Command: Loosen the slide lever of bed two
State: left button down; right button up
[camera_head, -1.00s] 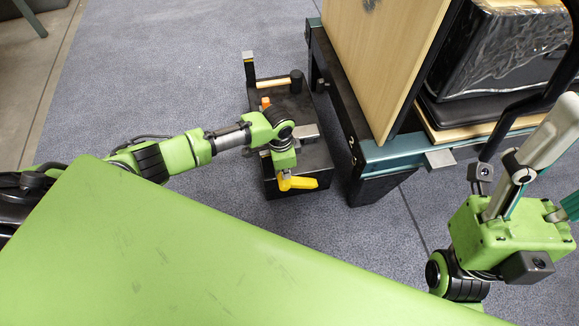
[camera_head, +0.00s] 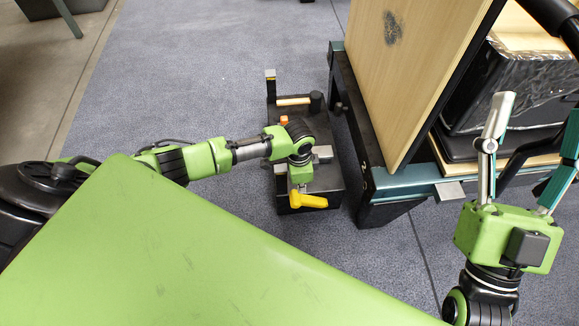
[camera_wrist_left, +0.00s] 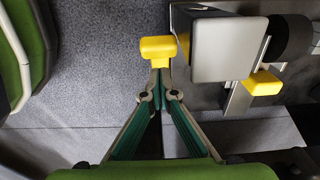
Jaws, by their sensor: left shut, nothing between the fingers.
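A low black block (camera_head: 325,182) stands on the floor beside the bed frame. A yellow handle (camera_head: 309,200) sticks out at its near end. My left gripper (camera_head: 299,188) is over this end, partly hidden by its own wrist. In the left wrist view the left gripper (camera_wrist_left: 160,84) is shut and empty, its fingertips right by, perhaps touching, a yellow knob (camera_wrist_left: 158,48). A second yellow piece (camera_wrist_left: 262,83) shows right of a grey metal plate (camera_wrist_left: 229,49). I cannot tell which yellow piece is the handle. My right gripper (camera_head: 525,135) is open and empty at the right.
A wooden board (camera_head: 410,75) stands upright on the teal-edged frame (camera_head: 405,183), right of the block. A plastic-wrapped black item (camera_head: 510,85) is behind it. An orange piece (camera_head: 284,120) and a black post (camera_head: 316,101) rise from the block. Carpet (camera_head: 190,80) left of it is clear.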

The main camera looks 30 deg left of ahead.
jog(key=w+f+g+h+p, duration=0.1)
jog(key=w+f+g, duration=0.25)
jog(key=f, duration=0.35)
jog(key=w+f+g+h+p, duration=0.2)
jog(key=f+g, duration=0.2)
jog(key=f, duration=0.3)
pick_arm(q)
jog(key=s+a+r+p, duration=0.2)
jog(key=a+r, duration=0.1)
jog(key=r, duration=0.6)
jog(key=shift+s+a+r, duration=0.2)
jog(key=shift+r, duration=0.15)
pick_arm(e)
jog(key=s+d+f+g+h, duration=0.1)
jog(key=s+d+f+g, duration=0.1)
jog(key=f, duration=0.4)
jog(key=s+d+f+g+h, duration=0.1)
jog(key=s+d+f+g, duration=0.1)
jog(key=s+f+g, duration=0.2)
notch_tip(320, 180, down, 3)
jog(key=shift+f+m+g, duration=0.15)
jog(key=shift+m+g, duration=0.15)
jog(key=shift+g, duration=0.65)
